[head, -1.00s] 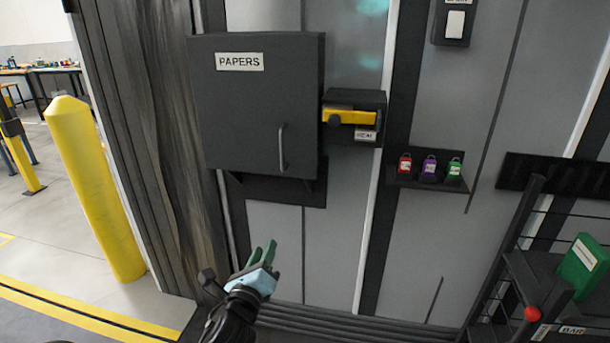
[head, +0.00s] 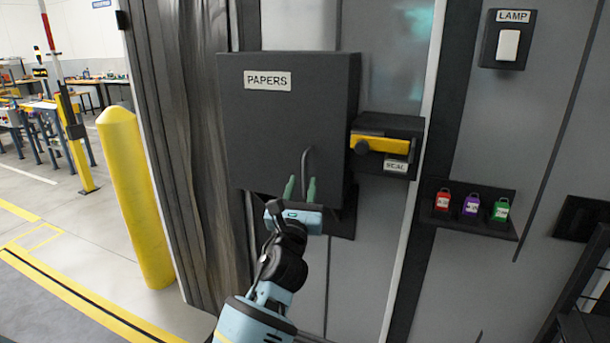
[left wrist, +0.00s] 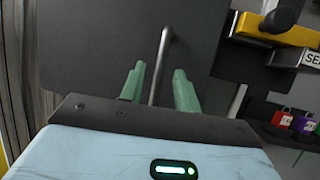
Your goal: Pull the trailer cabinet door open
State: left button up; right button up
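The dark cabinet door labelled PAPERS (head: 265,125) is on the wall in the upper middle of the head view and looks shut. Its thin vertical handle (head: 305,170) is near the door's lower right; it also shows in the left wrist view (left wrist: 162,62). My left gripper (head: 301,188) is open, with one green finger on each side of the handle's lower part. In the left wrist view the fingers (left wrist: 158,92) are apart with the handle between them; contact is not clear. My right gripper is not in view.
A box with a yellow lever labelled SEAL (head: 383,144) is just right of the cabinet. A small shelf (head: 470,222) holds red, purple and green padlock-like tags. A LAMP switch (head: 508,45) is at upper right. A yellow bollard (head: 138,200) stands at left.

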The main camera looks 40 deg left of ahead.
aim_at(304, 178)
pick_arm(q)
jog(key=shift+x, duration=1.9)
jog(key=shift+c, duration=0.4)
grip_shut()
jog(key=shift+f, duration=0.1)
